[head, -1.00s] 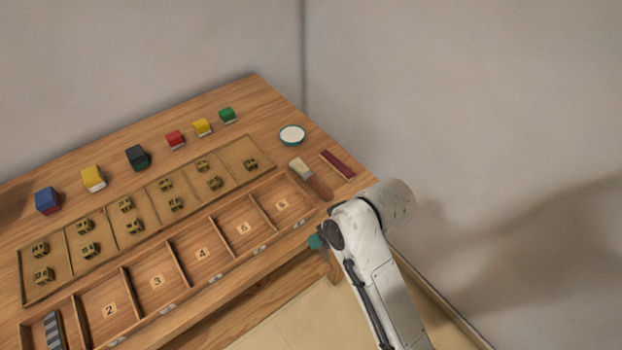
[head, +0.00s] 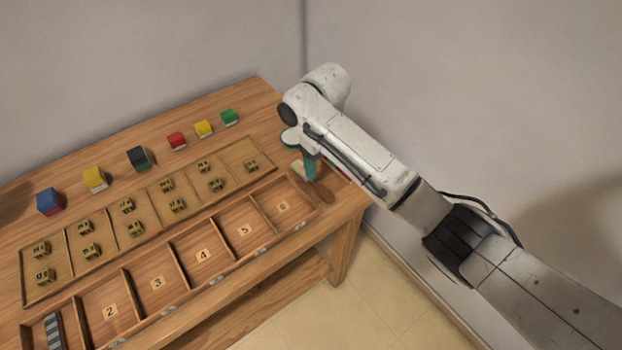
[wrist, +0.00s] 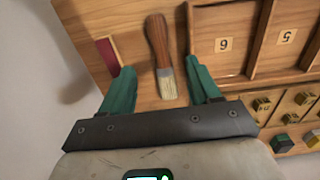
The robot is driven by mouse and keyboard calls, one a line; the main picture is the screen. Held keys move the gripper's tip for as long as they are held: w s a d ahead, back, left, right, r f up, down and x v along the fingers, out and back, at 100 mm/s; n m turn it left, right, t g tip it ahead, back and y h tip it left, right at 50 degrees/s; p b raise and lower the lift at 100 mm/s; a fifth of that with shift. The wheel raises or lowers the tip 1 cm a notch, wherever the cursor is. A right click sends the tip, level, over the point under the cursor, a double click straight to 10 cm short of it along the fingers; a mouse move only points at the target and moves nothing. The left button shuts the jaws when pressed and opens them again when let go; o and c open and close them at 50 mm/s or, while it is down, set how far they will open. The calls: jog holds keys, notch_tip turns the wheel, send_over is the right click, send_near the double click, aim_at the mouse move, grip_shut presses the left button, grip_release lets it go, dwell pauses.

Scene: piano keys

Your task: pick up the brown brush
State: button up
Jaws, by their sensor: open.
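The brown brush (wrist: 157,45) lies on the wooden table with its brown handle and pale bristles in the wrist view. In the head view its handle (head: 322,192) shows at the table's right end, partly covered by my gripper. My gripper (wrist: 164,82) is open, with its teal fingers on either side of the brush's bristle end in the picture. In the head view my gripper (head: 309,178) points down over the brush. I cannot tell its exact height above the table. Nothing is held.
A dark red block (wrist: 108,54) lies beside the brush, near the left finger. A divided tray with numbered compartments (head: 245,228) stands on the other side. Coloured blocks (head: 137,158) line the back.

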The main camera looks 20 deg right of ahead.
aim_at(320, 187)
notch_tip(320, 187, down, 8)
jog(key=shift+w+f, duration=0.1)
jog(key=shift+f, duration=0.15)
dwell(0.4)
grip_shut()
dwell(0.3)
jog(key=shift+r, duration=0.1)
